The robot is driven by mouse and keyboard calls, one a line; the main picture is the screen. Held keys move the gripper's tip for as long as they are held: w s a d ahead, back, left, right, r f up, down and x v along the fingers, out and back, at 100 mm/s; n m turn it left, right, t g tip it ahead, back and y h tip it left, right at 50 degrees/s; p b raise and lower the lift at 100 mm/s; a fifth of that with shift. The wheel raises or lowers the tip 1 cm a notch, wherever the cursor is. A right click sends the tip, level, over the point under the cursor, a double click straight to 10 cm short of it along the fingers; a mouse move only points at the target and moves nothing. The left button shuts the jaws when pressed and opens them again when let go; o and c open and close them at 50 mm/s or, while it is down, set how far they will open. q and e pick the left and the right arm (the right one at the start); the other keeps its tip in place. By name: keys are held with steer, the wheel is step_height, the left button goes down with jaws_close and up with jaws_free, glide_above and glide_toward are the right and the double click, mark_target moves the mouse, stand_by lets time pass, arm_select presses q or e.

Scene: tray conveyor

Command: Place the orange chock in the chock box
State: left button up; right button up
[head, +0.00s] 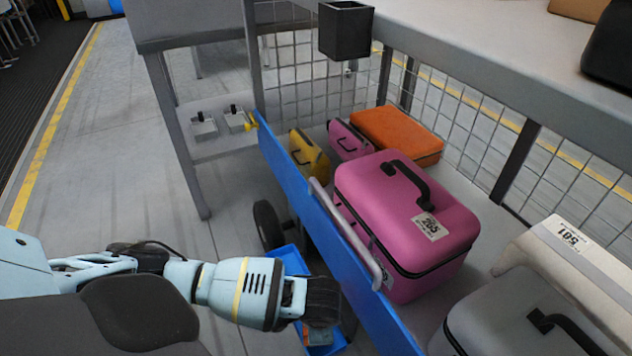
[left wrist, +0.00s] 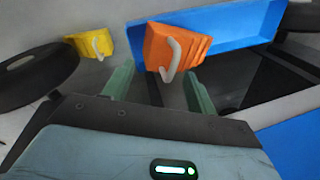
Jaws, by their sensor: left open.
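The orange chock (left wrist: 172,50) has a pale hooked handle and shows just beyond my left gripper (left wrist: 158,84). The gripper is open, with one finger either side of the chock's near end; I cannot tell if they touch. A long blue box (left wrist: 250,22) lies behind the chock. In the head view, my left gripper (head: 322,298) is low beside the cart, above the blue box (head: 292,258), and hides most of the chock (head: 318,337). I cannot tell whether the chock is inside the box. My right gripper is not in view.
A yellow chock (left wrist: 88,43) with a pale handle lies to the left, near a dark wheel (left wrist: 38,72). The cart's blue side panel (head: 340,250) rises beside my arm. Pink suitcase (head: 405,215) and other luggage fill the cart. Open floor (head: 110,170) lies left.

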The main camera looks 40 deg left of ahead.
arm_select(q)
steer(key=p+v, duration=0.3)
steer(key=v, duration=0.5)
steer(key=shift+r, duration=0.15)
steer(key=shift+s, duration=0.15)
